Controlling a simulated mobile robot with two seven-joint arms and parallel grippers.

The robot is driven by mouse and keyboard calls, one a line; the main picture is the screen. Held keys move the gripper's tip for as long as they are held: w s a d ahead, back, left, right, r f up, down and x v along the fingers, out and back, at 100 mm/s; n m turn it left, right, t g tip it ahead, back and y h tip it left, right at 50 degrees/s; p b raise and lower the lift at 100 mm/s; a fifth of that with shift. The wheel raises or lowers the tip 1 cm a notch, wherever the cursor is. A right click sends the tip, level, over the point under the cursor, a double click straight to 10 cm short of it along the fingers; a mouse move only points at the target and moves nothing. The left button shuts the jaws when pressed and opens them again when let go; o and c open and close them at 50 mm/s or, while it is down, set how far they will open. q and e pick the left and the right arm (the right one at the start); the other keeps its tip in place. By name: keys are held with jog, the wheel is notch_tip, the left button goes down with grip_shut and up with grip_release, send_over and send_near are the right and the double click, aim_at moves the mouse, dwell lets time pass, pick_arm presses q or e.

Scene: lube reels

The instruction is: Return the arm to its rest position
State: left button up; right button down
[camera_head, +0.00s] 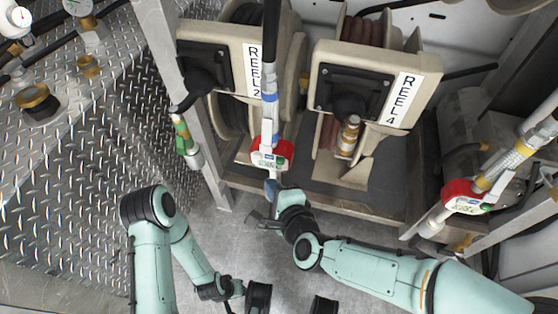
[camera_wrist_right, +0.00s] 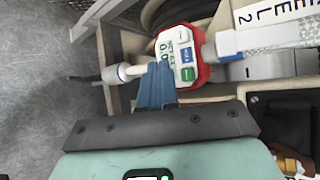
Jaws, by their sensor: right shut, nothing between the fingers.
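My right gripper (camera_head: 271,188) comes in from the lower right in the head view, with its blue fingertips just below the red-and-white meter (camera_head: 271,154) hanging under Reel 2. In the right wrist view the blue fingers (camera_wrist_right: 155,86) are together with nothing held between them. They overlap the white spout of the meter (camera_wrist_right: 180,55); whether they touch it I cannot tell. My left arm (camera_head: 150,240) is bent at the lower left, its dark wrist end (camera_head: 218,289) low in the head view. Its fingers cannot be made out.
Reel 2 (camera_head: 205,67) and Reel 4 (camera_head: 375,82) stand in a beige frame above the right arm. A second red meter (camera_head: 463,196) hangs at the right. Diamond-plate metal (camera_head: 90,150) covers the left. Grey floor (camera_head: 235,250) is open between the arms.

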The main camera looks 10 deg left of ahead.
jog(key=shift+s, duration=0.75)
